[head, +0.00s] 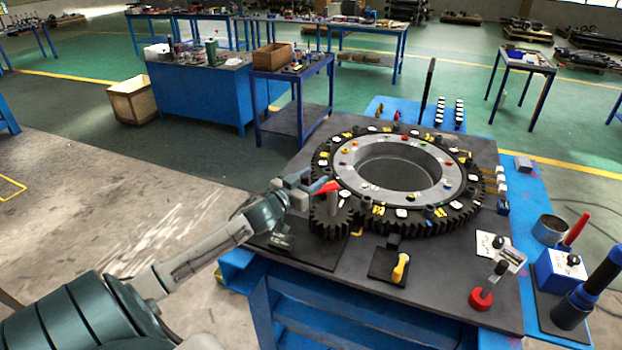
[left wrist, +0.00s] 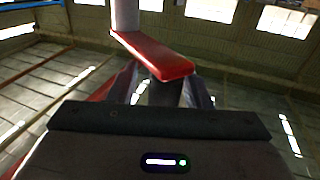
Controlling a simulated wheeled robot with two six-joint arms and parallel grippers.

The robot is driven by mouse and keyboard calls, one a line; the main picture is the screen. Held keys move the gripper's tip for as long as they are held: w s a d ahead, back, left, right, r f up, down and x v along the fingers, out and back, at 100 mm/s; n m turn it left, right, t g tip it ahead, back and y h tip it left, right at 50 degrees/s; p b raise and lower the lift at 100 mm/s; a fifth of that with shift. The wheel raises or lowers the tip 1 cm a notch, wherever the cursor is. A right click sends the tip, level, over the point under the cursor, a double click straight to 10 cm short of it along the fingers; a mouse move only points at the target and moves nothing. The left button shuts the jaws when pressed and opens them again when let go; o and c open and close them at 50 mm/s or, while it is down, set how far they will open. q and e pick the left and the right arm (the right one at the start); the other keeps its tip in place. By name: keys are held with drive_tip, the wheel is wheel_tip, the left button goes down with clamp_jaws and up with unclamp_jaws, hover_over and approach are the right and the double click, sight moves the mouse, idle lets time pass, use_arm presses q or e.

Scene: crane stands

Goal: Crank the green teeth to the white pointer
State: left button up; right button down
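A large dark toothed ring (head: 465,217) with a grey inner ring lies flat on the workbench. A small dark pinion gear (head: 328,220) sits at its front left edge. A red crank arm (head: 326,187) stands above the pinion; in the left wrist view the red arm (left wrist: 158,56) joins a pale post (left wrist: 125,15). My left gripper (head: 299,189) is at the arm's outer end. In the left wrist view its fingers (left wrist: 165,88) stand either side of a dark handle, with a narrow gap at the left finger. I cannot make out green teeth or a white pointer. My right gripper is out of view.
A thin black post (head: 428,90) rises behind the ring. Open floor lies left.

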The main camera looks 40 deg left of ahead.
use_arm(q)
drive_tip(key=shift+s, duration=0.1)
drive_tip(key=shift+s+a+f+b, duration=0.1)
drive_tip(key=shift+s+b, duration=0.4)
drive_tip(key=shift+s, duration=0.2)
drive_tip(key=s, duration=0.9)
drive_tip(key=shift+b, duration=0.3)
drive_tip(key=shift+s, duration=0.1)
